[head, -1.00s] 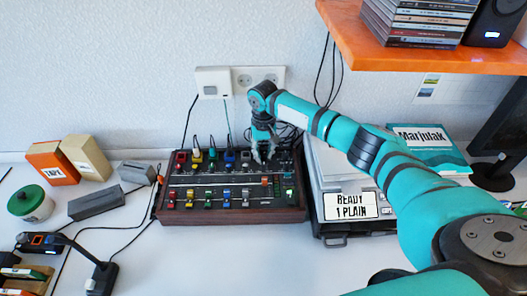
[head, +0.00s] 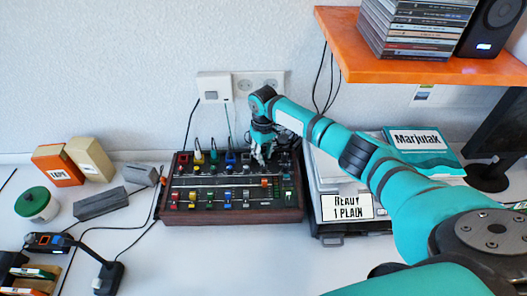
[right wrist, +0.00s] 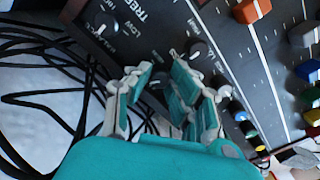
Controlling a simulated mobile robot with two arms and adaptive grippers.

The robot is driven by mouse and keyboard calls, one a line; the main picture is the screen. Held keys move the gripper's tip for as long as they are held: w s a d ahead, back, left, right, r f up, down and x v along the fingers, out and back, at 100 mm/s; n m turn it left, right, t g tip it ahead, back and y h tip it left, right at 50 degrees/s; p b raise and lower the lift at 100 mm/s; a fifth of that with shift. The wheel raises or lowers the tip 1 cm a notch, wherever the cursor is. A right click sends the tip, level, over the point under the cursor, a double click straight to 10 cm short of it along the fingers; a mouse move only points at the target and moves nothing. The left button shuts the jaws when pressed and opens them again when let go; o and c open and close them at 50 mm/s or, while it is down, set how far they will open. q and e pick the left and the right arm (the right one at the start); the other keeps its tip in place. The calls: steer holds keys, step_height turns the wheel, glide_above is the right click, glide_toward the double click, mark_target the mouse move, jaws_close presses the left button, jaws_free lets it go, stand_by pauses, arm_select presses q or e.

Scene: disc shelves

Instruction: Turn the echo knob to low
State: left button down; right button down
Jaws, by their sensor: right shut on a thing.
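A mixer in a dark wooden case (head: 232,216) stands on the white table against the wall, with coloured sliders and knobs on its panel. My right gripper (head: 260,155) reaches down onto its upper right part. In the right wrist view my right gripper (right wrist: 160,82) is shut around a small dark knob, mostly hidden between the fingers. A black knob (right wrist: 197,50) sits just right of the fingers, and another knob with a white pointer (right wrist: 100,25) is at the upper left, near the word LOW. I cannot read which label belongs to the held knob. My left gripper is not in view.
A grey device with a READY 1 PLAIN sign (head: 347,207) stands right of the mixer. An orange shelf (head: 400,65) with CD cases hangs above right. Several plugged cables rise behind the panel. Small boxes and a green-lidded jar (head: 37,200) stand at left.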

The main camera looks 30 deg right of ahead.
steer(key=shift+n, duration=0.5)
steer(key=c, duration=1.5)
jaws_free()
